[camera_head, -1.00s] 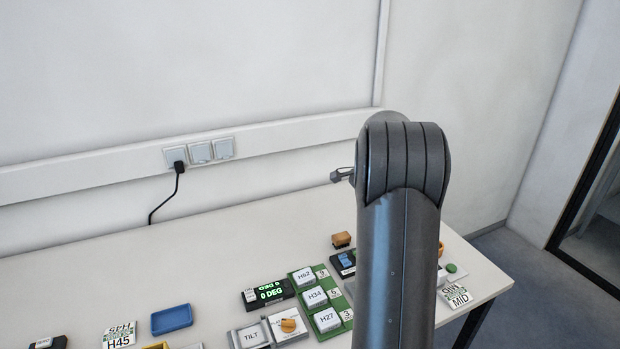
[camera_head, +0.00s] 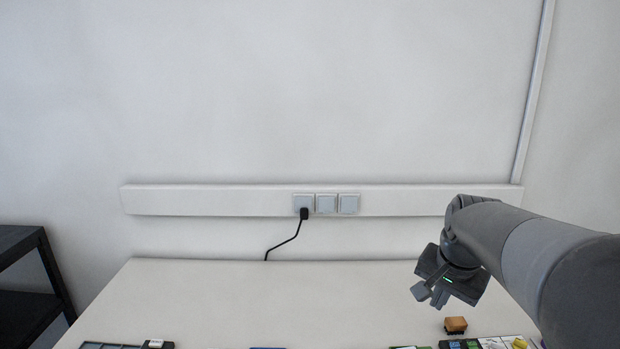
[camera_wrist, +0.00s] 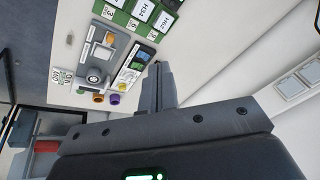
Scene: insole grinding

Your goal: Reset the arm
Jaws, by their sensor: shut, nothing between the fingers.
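My arm reaches in from the right edge in the head view. My gripper (camera_head: 430,294) hangs over the right part of the table, above and left of a brown-orange block (camera_head: 456,325). It is shut and empty. In the wrist view its fingers (camera_wrist: 159,70) are together with nothing between them, and the tabletop lies beyond, seen at a slant.
The white table (camera_head: 270,295) is clear in its middle and back. Items line its near edge, including a dark tray (camera_head: 110,346). The wrist view shows a green board (camera_wrist: 122,18) with labelled white blocks and a grey fixture (camera_wrist: 103,53). A black shelf (camera_head: 30,290) stands left.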

